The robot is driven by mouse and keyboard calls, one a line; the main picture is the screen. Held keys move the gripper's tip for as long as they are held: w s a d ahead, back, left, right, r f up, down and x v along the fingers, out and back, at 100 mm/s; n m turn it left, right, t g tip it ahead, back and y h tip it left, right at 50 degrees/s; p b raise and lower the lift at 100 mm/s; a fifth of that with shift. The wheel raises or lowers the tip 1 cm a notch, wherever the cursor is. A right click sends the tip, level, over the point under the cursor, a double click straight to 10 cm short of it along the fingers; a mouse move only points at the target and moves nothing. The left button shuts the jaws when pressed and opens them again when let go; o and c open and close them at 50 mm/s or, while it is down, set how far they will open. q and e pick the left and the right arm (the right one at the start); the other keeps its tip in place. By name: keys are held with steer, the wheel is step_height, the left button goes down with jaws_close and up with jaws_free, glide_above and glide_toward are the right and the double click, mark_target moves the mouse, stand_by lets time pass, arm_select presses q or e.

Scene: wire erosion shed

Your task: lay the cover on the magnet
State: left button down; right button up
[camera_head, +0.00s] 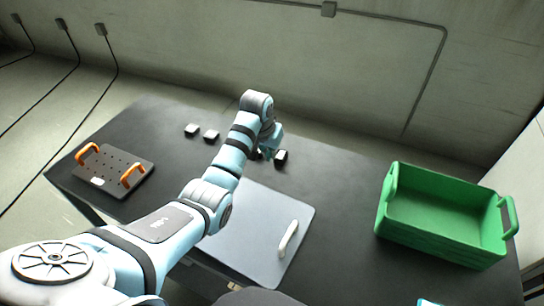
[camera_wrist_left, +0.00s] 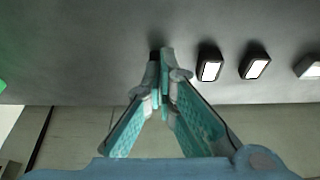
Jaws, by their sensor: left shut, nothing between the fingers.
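A flat pale grey panel (camera_head: 262,220) with one white handle (camera_head: 288,238) lies at the table's front middle, partly hidden by my left arm; it looks like the cover. A dark plate (camera_head: 113,168) with holes and two orange handles lies at the left; I cannot tell whether it is the magnet. Small dark blocks (camera_head: 281,156) stand in a row at the back, and several show in the left wrist view (camera_wrist_left: 209,66). My left gripper (camera_head: 266,152) is shut and empty among them, with one dark block right by its fingertips (camera_wrist_left: 163,54). My right gripper is not in view.
A green open crate (camera_head: 440,248) stands on the right of the dark table (camera_head: 340,190). The table is clear between the panel and the crate, and between the dark plate and the row of blocks. A wall rises behind the table.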

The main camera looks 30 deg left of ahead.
mark_target(266, 180)
arm_select(q)
steer(key=f, duration=0.1)
steer(key=s+f+b, duration=0.1)
steer(key=a+f, duration=0.1)
steer(key=f, duration=0.1)
steer(key=shift+s+b, duration=0.25)
steer(key=shift+b, duration=0.1)
steer(key=b+x, duration=0.1)
steer(key=x, duration=0.2)
steer(key=shift+w+f+b, duration=0.15)
steer(key=shift+b, duration=0.2)
steer(key=shift+s+d+f+p, duration=0.15)
steer(key=shift+s+f+p, duration=0.15)
steer(key=shift+p, duration=0.9)
steer(key=shift+s+r+p, duration=0.1)
steer(key=shift+s+p, duration=0.3)
steer(key=shift+s, duration=1.05)
steer(key=shift+w, duration=0.15)
arm_select(e)
steer(key=shift+s+a+f, duration=0.1)
steer(key=shift+s+f, duration=0.05)
steer(key=shift+s, duration=0.4)
steer(key=shift+s+f, duration=0.1)
steer(key=shift+s, duration=0.45)
steer(key=shift+w, duration=0.1)
